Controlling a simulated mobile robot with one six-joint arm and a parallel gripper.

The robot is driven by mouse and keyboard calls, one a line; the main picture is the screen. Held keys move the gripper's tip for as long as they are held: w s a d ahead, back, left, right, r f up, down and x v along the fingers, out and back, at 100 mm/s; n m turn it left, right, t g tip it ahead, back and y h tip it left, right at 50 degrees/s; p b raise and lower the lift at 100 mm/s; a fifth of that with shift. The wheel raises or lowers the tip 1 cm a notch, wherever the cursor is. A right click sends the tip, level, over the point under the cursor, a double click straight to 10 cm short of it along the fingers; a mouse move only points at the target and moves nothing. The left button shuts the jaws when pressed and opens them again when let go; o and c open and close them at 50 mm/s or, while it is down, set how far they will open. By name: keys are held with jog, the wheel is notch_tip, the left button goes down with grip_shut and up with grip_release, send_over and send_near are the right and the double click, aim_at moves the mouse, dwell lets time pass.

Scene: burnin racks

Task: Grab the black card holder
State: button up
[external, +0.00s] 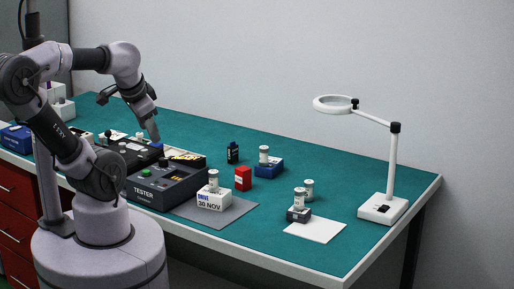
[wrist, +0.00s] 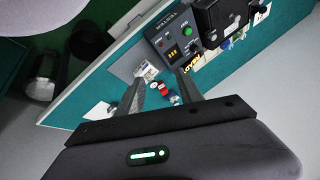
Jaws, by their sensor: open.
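Two small black things could be the black card holder. One is an upright black piece (external: 233,153) with a blue mark, standing on the teal bench right of the tester. The other is a low black block (external: 298,215) on a white sheet, with a white-capped vial on it. I cannot tell which is the card holder. My gripper (external: 153,132) is above the tester, left of both pieces and apart from them. In the wrist view my gripper (wrist: 160,82) has its fingers spread with nothing held between them. Small items show beyond the fingers, too small to name surely.
The dark tester (external: 165,183) stands beneath and in front of my gripper. A white block (external: 213,199), a red box (external: 243,178) and a blue block (external: 268,167) stand nearby. A magnifier lamp (external: 382,208) stands at the right. The back right of the bench is clear.

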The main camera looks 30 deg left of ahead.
jog(key=w+r+p, duration=0.1)
jog(key=w+r, duration=0.3)
jog(key=w, duration=0.2)
jog(key=n+g+h+p, duration=0.1)
jog(key=n+h+p, duration=0.15)
jog(key=p, duration=0.25)
send_over(231, 146)
jog(key=s, duration=0.7)
notch_tip(231, 146, down, 11)
jog(key=shift+n, duration=0.45)
jog(key=b+x, duration=0.1)
jog(key=x, duration=0.3)
jog(key=b+x, duration=0.1)
jog(key=x, duration=0.3)
jog(key=b+x, duration=0.1)
jog(key=x, duration=0.4)
jog(key=shift+s+a, duration=0.15)
jog(key=shift+a, duration=0.1)
jog(key=b+x, duration=0.2)
jog(key=x, duration=0.4)
jog(key=shift+f, duration=0.15)
grip_shut()
